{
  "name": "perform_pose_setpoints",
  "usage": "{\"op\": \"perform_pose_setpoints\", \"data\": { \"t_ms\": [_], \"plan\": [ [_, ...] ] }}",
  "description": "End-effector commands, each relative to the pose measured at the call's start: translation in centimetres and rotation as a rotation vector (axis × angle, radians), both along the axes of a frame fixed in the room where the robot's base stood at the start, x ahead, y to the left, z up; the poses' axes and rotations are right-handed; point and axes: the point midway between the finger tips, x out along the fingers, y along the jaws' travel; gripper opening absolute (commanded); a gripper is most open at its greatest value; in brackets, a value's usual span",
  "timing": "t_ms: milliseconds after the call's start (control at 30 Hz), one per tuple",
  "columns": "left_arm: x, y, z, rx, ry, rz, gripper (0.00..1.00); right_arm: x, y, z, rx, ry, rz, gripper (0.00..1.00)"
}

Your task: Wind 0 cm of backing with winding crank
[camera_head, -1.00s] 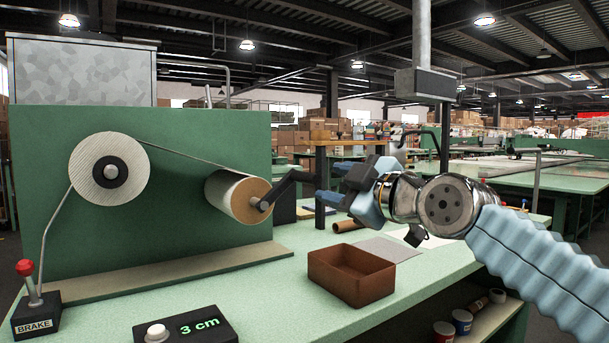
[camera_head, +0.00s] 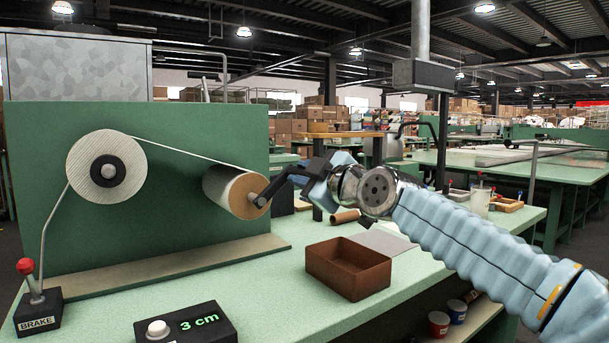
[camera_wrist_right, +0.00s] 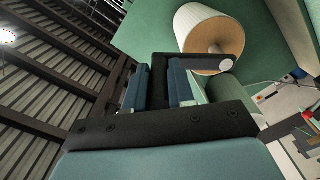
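The winding crank (camera_head: 272,190) is a black arm on the wooden end of the cream take-up roll (camera_head: 226,188); it points up and right. My right gripper (camera_head: 308,178) is at its outer end. In the right wrist view, the two blue fingers (camera_wrist_right: 160,88) stand on either side of the black handle (camera_wrist_right: 159,78), which fills the gap; they look shut on it. The backing strand (camera_head: 175,150) runs from the white supply roll (camera_head: 105,171) to the take-up roll. The counter (camera_head: 185,325) reads 3 cm. My left gripper is not in view.
The red-knobbed brake lever (camera_head: 34,280) stands at the front left. An open brown box (camera_head: 348,268) sits on the green table below my right arm. A cardboard tube (camera_head: 345,216) and a grey sheet (camera_head: 384,241) lie behind it.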

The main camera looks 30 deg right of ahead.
Motion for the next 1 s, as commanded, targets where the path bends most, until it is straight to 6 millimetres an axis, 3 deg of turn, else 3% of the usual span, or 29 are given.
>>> {"op": "perform_pose_setpoints", "data": {
  "t_ms": [33,133,567,1000],
  "plan": [
    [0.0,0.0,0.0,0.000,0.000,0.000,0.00,0.0,0.0,0.0,0.000,0.001,0.001,0.15],
    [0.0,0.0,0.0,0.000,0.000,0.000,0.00,0.0,0.0,0.0,0.000,0.001,0.001,0.00],
    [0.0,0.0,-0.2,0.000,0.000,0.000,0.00,0.0,0.0,0.0,-0.021,-0.001,0.001,0.00],
    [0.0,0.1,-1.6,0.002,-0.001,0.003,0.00,-0.1,0.8,1.6,-0.282,-0.022,0.001,0.00]
  ]
}}
